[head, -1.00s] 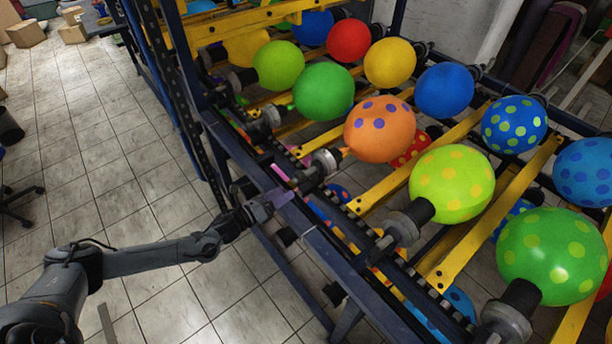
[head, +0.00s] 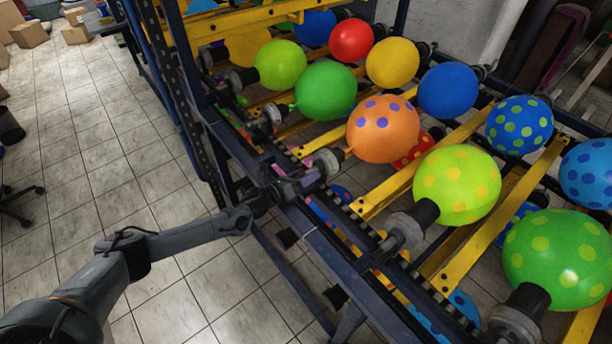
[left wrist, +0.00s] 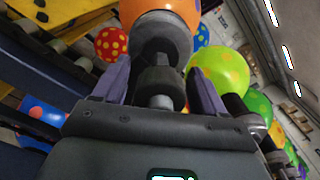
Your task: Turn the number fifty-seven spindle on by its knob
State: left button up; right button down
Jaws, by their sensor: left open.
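An orange balloon with purple dots (head: 383,128) sits on a spindle (head: 326,163) at the near side of the rack; no number is readable. My left gripper (head: 308,177) is at the outer end of this spindle. In the left wrist view, the spindle's dark round knob (left wrist: 160,86) lies between the two purple-grey fingers of my left gripper (left wrist: 160,92). The fingers are open, with one on each side of the knob and gaps showing. The orange balloon (left wrist: 160,12) is straight beyond it. My right gripper is out of view.
A yellow-green dotted balloon (head: 456,185) on its own spindle (head: 407,228) is nearby to the right. A green balloon (head: 325,91) is on the other side. The rack's blue rail (head: 335,255) runs below the spindles. The tiled floor (head: 165,190) at left is mostly clear.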

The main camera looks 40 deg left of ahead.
pick_arm(q)
jog(key=shift+w, duration=0.15)
jog(key=c, duration=1)
jog(key=shift+c, duration=0.2)
